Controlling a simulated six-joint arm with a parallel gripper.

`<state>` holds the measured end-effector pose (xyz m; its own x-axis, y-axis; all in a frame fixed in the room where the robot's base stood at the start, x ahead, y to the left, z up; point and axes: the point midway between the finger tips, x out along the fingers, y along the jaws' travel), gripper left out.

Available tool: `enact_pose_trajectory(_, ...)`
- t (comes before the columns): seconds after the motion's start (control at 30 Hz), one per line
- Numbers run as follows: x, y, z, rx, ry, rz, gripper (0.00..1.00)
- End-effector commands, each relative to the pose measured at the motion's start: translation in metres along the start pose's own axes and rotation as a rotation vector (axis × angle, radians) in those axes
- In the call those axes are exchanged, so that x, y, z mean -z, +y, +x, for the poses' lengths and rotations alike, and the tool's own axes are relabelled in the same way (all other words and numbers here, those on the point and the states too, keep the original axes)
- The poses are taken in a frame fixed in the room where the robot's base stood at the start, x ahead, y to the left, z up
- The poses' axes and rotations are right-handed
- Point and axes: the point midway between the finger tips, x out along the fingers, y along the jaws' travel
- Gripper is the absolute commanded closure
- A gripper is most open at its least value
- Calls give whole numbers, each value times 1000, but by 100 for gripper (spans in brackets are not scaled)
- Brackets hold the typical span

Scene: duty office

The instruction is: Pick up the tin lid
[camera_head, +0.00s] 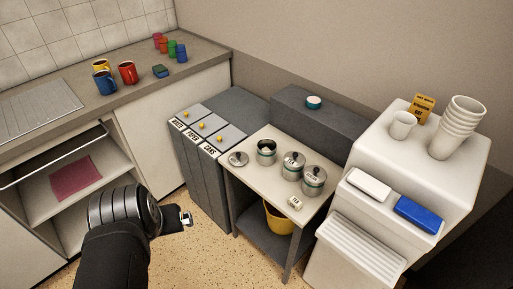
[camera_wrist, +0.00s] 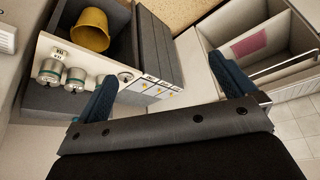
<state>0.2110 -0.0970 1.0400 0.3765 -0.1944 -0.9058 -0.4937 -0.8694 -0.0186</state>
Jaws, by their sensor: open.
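The tin lid (camera_head: 238,158), a small round metal disc with a dark knob, lies on the left part of the small cream table (camera_head: 272,139). An open tin (camera_head: 266,151) without a lid stands just right of it, and two lidded tins (camera_head: 292,166) (camera_head: 314,180) stand further right. My gripper (camera_head: 187,217) is open and empty, in front and to the left of the table, apart from the lid. Its two spread fingers (camera_wrist: 162,68) show in the wrist view.
Grey bins with labels (camera_head: 200,170) stand left of the table. A small label block (camera_head: 295,203) lies at its front edge, and a yellow bucket (camera_head: 278,218) stands below. A white cabinet (camera_head: 425,150) with cups is on the right. Mugs (camera_head: 127,72) stand on the counter.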

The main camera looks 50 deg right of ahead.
Motion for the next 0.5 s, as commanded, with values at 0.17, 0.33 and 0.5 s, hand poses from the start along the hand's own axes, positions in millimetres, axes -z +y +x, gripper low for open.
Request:
enact_pose_trajectory(0.17,0,0,0,0,0,0,0)
enact_pose_trajectory(0.33,7,1,0,-2,-2,5,0)
enact_pose_trajectory(0.5,42,8,4,-13,-9,26,0)
